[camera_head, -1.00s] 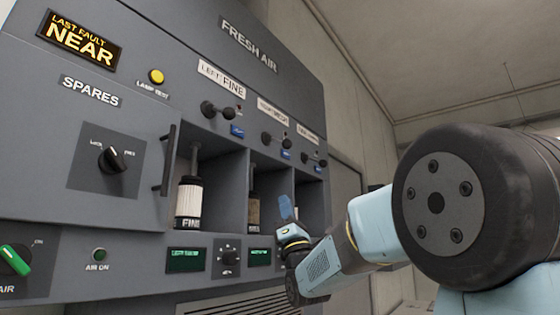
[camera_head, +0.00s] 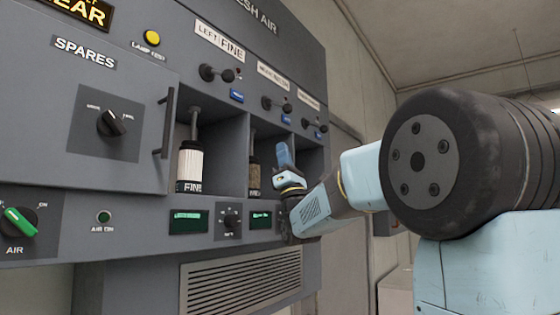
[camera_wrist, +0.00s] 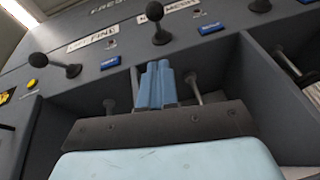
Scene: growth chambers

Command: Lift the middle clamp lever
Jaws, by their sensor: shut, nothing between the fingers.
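The middle clamp lever (camera_head: 275,104) is a dark lever with a ball knob, under the middle label on the grey panel. The fingertips are apart from the lever. The left lever (camera_head: 216,73) and right lever (camera_head: 313,124) flank the middle one.
Open bays with filter cartridges, such as the left one (camera_head: 192,167), lie below the levers. Blue tags (camera_head: 236,96) sit beside the levers. A handle (camera_head: 166,122) sticks out left of the bays. Small displays (camera_head: 188,221) and a vent grille (camera_head: 240,282) are lower.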

